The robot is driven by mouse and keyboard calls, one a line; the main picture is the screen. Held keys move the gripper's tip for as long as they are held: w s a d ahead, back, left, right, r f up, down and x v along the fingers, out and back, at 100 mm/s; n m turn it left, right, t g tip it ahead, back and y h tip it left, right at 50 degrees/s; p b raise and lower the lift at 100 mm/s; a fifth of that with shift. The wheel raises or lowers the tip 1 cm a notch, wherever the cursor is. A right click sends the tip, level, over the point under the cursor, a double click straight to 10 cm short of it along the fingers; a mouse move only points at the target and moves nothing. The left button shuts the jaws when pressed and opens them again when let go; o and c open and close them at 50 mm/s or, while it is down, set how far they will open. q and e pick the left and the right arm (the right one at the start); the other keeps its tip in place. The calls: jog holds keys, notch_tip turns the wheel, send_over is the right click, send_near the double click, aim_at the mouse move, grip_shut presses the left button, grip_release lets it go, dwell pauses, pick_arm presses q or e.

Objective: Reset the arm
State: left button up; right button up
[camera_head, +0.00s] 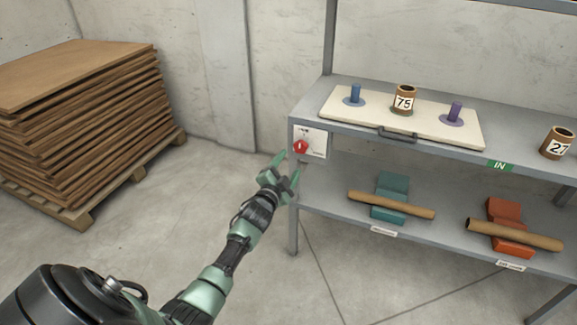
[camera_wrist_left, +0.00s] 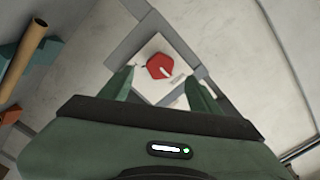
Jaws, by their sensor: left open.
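My left gripper (camera_head: 286,172) is open and empty, just in front of the left end of the shelf unit. Its two green fingers also show in the left wrist view (camera_wrist_left: 160,84), with a red knob (camera_wrist_left: 160,66) between and beyond their tips. In the head view the red knob (camera_head: 300,147) sits on a white plate (camera_head: 316,141) at the shelf's left front corner. The fingers look apart from the knob. My left arm reaches in from the bottom left. My right gripper is not in view.
The upper shelf holds a cream board (camera_head: 430,123) with a blue peg (camera_head: 355,94), a purple peg (camera_head: 455,111) and a tube marked 75 (camera_head: 404,100). Another tube (camera_head: 556,142) stands right. Brown rolls (camera_head: 390,204) (camera_head: 515,235) lie below on teal and orange holders. Stacked sheets (camera_head: 90,110) stand left.

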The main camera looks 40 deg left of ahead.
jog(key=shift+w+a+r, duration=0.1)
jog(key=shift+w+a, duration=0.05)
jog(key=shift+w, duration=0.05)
